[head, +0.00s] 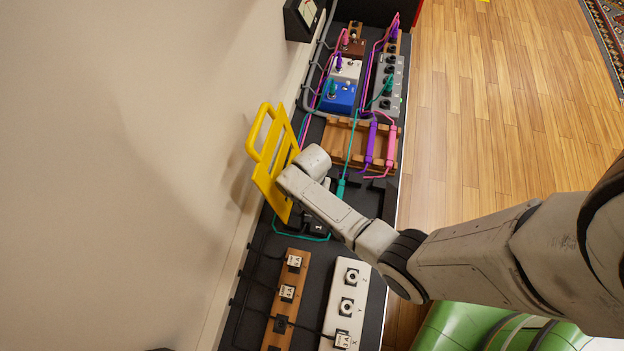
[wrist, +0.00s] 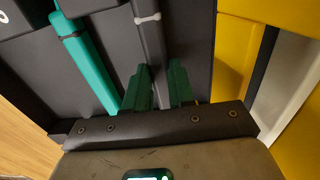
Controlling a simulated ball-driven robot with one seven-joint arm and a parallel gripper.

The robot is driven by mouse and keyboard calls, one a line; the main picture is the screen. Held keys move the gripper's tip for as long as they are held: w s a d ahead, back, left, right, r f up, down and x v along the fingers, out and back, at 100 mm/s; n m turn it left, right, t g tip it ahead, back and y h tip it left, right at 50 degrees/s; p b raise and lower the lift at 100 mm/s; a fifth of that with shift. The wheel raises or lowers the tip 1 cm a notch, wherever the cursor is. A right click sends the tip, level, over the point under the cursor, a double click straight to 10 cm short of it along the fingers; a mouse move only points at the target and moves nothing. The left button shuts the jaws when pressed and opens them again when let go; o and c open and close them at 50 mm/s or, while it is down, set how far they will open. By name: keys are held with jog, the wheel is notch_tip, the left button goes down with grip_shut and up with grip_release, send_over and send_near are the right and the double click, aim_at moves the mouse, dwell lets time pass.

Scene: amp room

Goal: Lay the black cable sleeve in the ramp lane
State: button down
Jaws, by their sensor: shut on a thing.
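In the wrist view my gripper (wrist: 157,88), with green fingers, is shut on the black cable sleeve (wrist: 149,35). The sleeve is dark, with a pale band, and runs between the fingers away from my palm. In the head view my wrist and forearm hide the fingers and the sleeve. A wooden rack with raised rails (head: 335,150) lies on the black board. A purple sleeve (head: 371,145) and a pink sleeve (head: 390,147) are at its right part. I cannot tell for sure which lane is the ramp lane.
A teal sleeve (head: 341,188) lies near my wrist; a teal one also shows in the wrist view (wrist: 88,60). A yellow handled frame (head: 266,181) stands close by at left. Pedals (head: 340,97) are beyond the rack. A white jack box (head: 346,300) is nearer me.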

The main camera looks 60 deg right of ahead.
jog(key=c, duration=0.9)
grip_release()
notch_tip(320, 180, up, 11)
jog(key=p, duration=0.6)
jog(key=shift+f, duration=0.1)
jog(key=s+a+r+n+t, duration=0.1)
jog(key=s+a+r+n, duration=0.2)
jog(key=s+r+n, duration=0.45)
jog(key=s+a+r+n, duration=0.3)
jog(key=s+r+n, duration=0.35)
jog(key=r, duration=0.25)
jog(key=shift+m, duration=0.4)
jog(key=r+p, duration=1.8)
jog(key=r, duration=0.1)
jog(key=r+p, duration=0.9)
jog(key=p, duration=0.1)
jog(key=shift+s+d+r, duration=0.15)
jog(key=shift+s+d, duration=0.05)
jog(key=shift+d, duration=0.05)
